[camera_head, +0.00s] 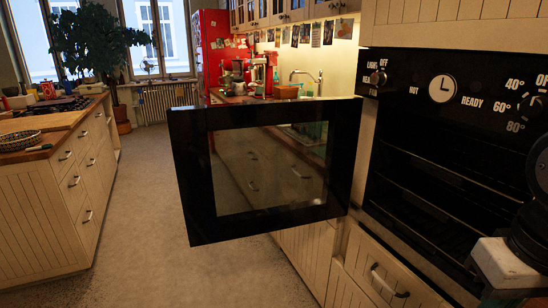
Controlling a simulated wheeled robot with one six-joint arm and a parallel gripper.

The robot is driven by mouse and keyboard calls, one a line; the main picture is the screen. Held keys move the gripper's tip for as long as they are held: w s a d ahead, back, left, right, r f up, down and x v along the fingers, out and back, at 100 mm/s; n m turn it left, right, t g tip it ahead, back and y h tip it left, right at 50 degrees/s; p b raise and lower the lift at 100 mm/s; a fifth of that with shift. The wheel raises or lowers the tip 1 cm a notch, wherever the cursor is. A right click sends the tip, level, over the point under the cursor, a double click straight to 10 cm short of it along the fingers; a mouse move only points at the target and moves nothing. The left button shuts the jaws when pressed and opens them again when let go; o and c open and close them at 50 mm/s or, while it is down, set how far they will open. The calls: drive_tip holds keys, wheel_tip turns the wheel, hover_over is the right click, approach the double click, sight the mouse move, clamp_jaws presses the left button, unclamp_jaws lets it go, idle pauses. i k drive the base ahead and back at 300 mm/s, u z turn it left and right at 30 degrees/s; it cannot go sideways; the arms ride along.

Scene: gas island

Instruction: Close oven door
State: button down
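The oven (440,170) is built into the cabinet wall on the right, with its dark cavity and racks showing. Its black-framed glass door (262,235) is hinged at the left side of the cavity. The door stands swung wide open to the left, out over the aisle. Part of my arm shows at the lower right edge, in front of the oven's right side. My gripper's fingertips are not clearly visible, so I cannot tell their state.
A wooden-topped island (45,215) with drawers stands at the left. A grey floor aisle (145,190) runs between it and the door. A drawer handle (388,281) sticks out below the oven. A counter with a faucet, a red fridge (208,45) and a plant (88,45) stand farther back.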

sight(188, 127)
drive_tip(key=u, duration=1.95)
drive_tip(key=i, duration=3.95)
drive_tip(key=z, duration=5.05)
